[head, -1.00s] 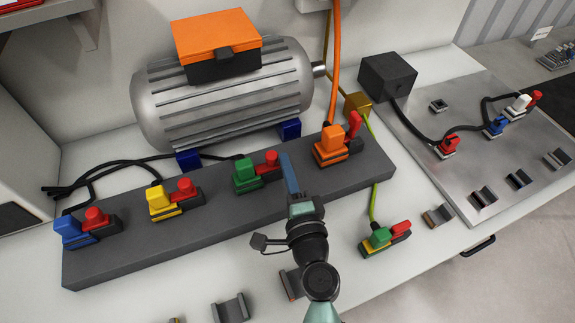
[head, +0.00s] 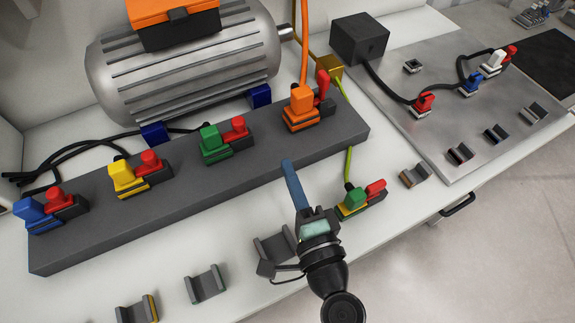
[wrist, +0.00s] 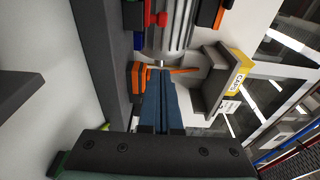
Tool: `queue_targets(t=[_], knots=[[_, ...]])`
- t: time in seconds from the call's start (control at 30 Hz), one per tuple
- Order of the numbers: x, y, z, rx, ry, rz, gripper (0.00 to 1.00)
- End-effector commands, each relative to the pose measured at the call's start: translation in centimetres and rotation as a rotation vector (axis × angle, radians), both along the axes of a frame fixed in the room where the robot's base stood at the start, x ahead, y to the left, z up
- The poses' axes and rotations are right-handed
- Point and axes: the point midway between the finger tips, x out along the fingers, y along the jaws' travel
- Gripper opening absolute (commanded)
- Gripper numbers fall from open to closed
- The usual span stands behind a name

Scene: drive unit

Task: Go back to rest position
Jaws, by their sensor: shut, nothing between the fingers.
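My gripper (head: 290,180) is in the middle of the head view, with its blue fingers shut together and nothing between them. It is over the bench in front of the dark grey connector bar (head: 180,202), left of the loose green and yellow connector (head: 356,201). In the wrist view my gripper's blue fingers (wrist: 160,85) lie side by side, pointing towards the orange connector (wrist: 138,82) and the motor (wrist: 172,28).
The bar carries blue (head: 38,211), yellow (head: 127,178), green (head: 214,142) and orange (head: 300,106) connectors. Grey empty holders (head: 205,284) stand along the bench front. A metal plate (head: 440,140) with a black box (head: 359,38) is at the right. Floor shows at lower right.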

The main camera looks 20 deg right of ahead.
Motion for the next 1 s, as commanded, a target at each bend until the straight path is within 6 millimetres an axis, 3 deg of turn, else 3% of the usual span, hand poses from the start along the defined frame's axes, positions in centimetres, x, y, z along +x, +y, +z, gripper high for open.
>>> queue_targets(t=[0.47, 0.57, 0.67, 0.77, 0.9, 1.0], knots=[[0.0, 0.0, 0.0, 0.0, 0.0, 0.0, 0.0], [0.7, 0.3, 1.2, -0.037, -0.014, 0.013, 0.0], [2.6, 1.3, 4.7, -0.158, -0.052, 0.048, 0.0], [5.2, 3.1, 10.7, -0.365, -0.121, 0.088, 0.0], [7.8, 6.5, 20.9, -0.711, -0.243, 0.089, 0.0], [8.3, 8.8, 28.2, -0.941, -0.33, 0.035, 0.0]])
